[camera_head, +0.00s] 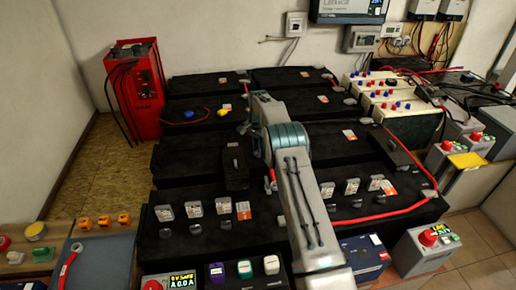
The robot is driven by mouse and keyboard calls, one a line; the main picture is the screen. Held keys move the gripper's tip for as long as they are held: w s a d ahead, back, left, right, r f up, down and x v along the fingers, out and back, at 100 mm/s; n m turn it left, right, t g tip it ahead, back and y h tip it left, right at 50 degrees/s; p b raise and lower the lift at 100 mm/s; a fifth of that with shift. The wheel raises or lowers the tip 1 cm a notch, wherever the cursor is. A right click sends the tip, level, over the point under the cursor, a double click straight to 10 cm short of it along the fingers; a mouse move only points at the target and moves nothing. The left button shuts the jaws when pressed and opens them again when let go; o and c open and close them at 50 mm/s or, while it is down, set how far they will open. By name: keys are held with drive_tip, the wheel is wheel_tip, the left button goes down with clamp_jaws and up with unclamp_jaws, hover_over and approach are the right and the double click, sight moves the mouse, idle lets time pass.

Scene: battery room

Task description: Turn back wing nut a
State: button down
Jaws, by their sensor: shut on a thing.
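My arm reaches from the bottom of the head view up over the black battery bank (200,228). Its grey links cover the middle of the bank. My gripper's fingertips do not show; they seem to be hidden behind the arm. I cannot pick out wing nut a, which is too small or hidden. A black block (236,168) with a small yellow mark stands on the bank just left of the arm. A small red piece (271,183) shows beside the arm.
A red cabinet (134,88) with black cables stands at the back left. A red cable (394,217) curves along the bank's right side. White-topped batteries (385,95) stand at the back right. Control boxes with red buttons (428,236) stand at the front right. Floor is free at left.

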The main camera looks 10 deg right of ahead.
drive_tip(key=n, duration=0.4)
drive_tip(key=shift+n, duration=0.3)
drive_tip(key=shift+r+n, duration=0.1)
drive_tip(key=shift+n, duration=2.5)
drive_tip(key=c, duration=1.5)
unclamp_jaws()
wheel_tip(320, 180, up, 14)
drive_tip(key=shift+f, duration=0.15)
